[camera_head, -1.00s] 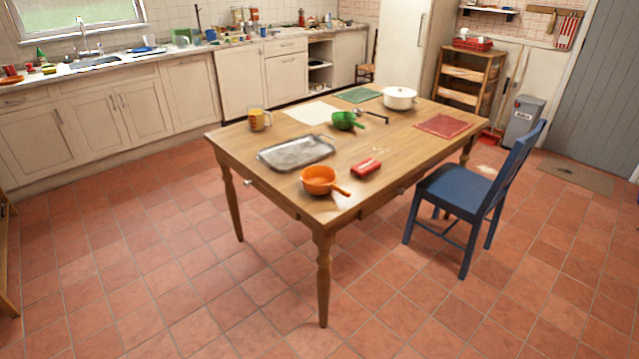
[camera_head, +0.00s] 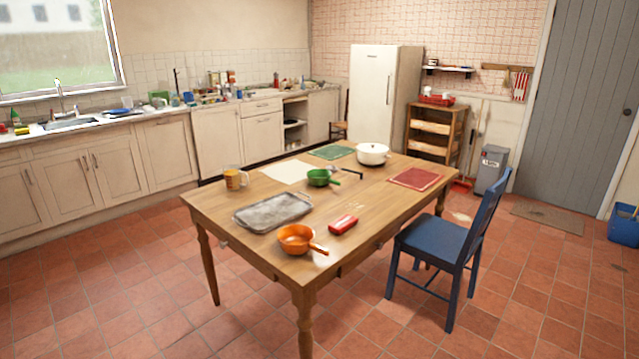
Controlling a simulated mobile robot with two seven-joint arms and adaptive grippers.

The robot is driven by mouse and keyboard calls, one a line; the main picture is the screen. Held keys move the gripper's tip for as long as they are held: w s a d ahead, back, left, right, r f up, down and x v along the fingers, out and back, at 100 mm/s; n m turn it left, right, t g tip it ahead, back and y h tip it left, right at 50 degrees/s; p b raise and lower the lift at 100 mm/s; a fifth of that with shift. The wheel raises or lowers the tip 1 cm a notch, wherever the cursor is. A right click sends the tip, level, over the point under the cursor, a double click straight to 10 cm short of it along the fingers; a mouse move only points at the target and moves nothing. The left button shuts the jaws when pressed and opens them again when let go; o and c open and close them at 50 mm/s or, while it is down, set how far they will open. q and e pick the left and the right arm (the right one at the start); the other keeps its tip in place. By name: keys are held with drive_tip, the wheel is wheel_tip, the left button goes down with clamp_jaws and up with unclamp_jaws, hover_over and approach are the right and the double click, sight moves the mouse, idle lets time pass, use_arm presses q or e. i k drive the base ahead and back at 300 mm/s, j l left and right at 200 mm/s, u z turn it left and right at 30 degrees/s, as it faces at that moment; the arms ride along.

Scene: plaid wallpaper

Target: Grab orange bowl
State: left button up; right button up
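The orange bowl (camera_head: 295,239) has a short handle pointing right. It sits upright near the front corner of the wooden table (camera_head: 345,214). A red box-like object (camera_head: 343,224) lies to its right, and a grey metal tray (camera_head: 272,211) lies behind it to the left. Neither of my grippers shows in the head view, so nothing is seen touching the bowl.
A green bowl (camera_head: 319,178), an orange mug (camera_head: 234,179), a white pot (camera_head: 372,153) and a red mat (camera_head: 414,178) are farther back on the table. A blue chair (camera_head: 447,249) stands at its right side. The tiled floor in front is clear.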

sight(294, 240)
drive_tip(key=i+l+u, duration=0.2)
drive_tip(key=i+l, duration=0.6)
drive_tip(key=i, duration=0.1)
